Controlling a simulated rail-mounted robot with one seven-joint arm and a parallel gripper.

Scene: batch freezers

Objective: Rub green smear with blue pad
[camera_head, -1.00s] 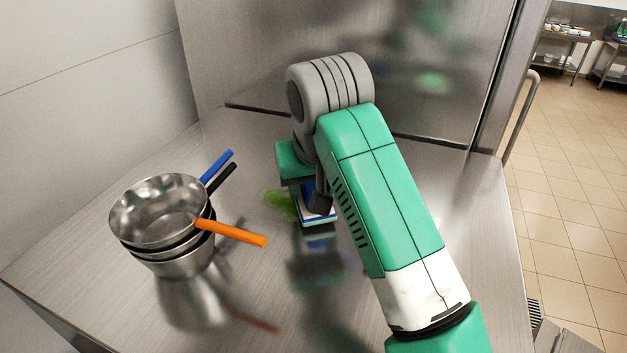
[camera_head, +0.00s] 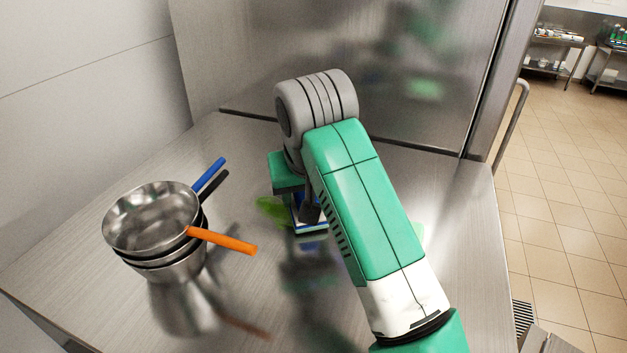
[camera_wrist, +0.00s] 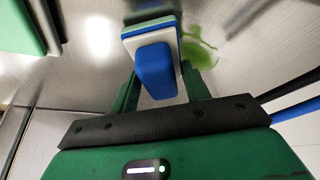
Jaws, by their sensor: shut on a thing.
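The blue pad (camera_head: 308,228), with white and green layers and a blue grip block, is held low over the steel worktop. It also shows in the wrist view (camera_wrist: 153,70). My gripper (camera_wrist: 162,82) is shut on its blue block. The green smear (camera_head: 270,208) lies on the worktop, just left of the pad in the head view. In the wrist view the smear (camera_wrist: 201,50) shows at the pad's right edge. Part of the smear may be hidden under the pad and my arm. I cannot tell whether the pad touches the worktop.
Several nested steel pans (camera_head: 152,220) stand left of the pad, with an orange handle (camera_head: 222,240) reaching toward it. A steel panel (camera_head: 350,60) rises behind the worktop (camera_head: 430,190).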

